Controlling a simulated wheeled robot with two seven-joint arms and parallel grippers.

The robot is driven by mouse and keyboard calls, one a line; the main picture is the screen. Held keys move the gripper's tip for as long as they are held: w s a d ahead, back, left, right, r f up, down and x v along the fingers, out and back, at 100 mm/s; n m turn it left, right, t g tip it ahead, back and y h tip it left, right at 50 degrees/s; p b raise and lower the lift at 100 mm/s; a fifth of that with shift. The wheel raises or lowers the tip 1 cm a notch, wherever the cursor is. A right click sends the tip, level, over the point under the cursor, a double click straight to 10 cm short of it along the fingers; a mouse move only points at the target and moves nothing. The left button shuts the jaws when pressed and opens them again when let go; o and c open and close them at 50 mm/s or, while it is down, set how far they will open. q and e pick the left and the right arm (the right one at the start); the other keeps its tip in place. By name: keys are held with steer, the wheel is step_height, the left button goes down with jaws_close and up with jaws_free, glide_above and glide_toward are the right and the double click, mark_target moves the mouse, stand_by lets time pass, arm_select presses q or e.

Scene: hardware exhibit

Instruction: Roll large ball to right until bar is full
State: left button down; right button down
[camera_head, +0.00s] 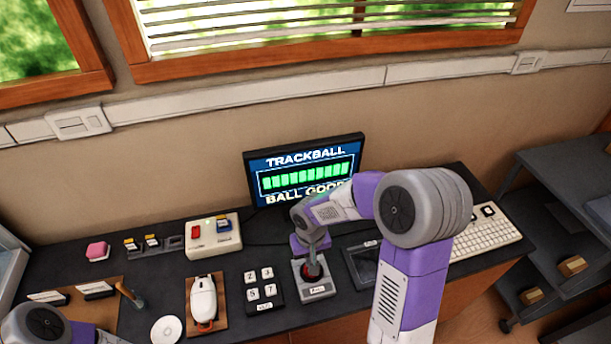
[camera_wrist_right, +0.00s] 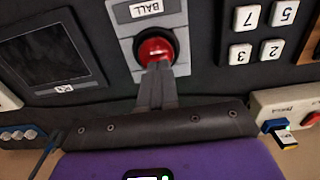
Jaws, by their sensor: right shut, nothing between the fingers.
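The large red ball (camera_wrist_right: 155,50) sits in a grey housing labelled BALL (camera_wrist_right: 180,15); in the head view the ball (camera_head: 313,271) is partly hidden by my right gripper (camera_head: 314,258). The right gripper, also in the wrist view (camera_wrist_right: 157,68), is shut and empty, with its fingertips at the ball's edge; they appear to touch it. The monitor (camera_head: 305,170) reads TRACKBALL, with a bar (camera_head: 307,176) of green segments spanning almost the whole outline. The line below begins BALL GOO, its end hidden by my right arm. My left gripper is not visible.
A number keypad (camera_head: 262,288) and a white mouse (camera_head: 203,298) stand left of the ball. A dark touchpad (camera_head: 361,264) and a white keyboard (camera_head: 485,238) lie to its right. A beige box (camera_head: 212,236) with a red switch stands behind the mouse.

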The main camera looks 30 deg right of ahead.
steer(key=shift+r, duration=0.1)
step_height(320, 180, up, 6)
steer(key=p, duration=0.4)
steer(key=shift+p, duration=0.3)
stand_by(0.4)
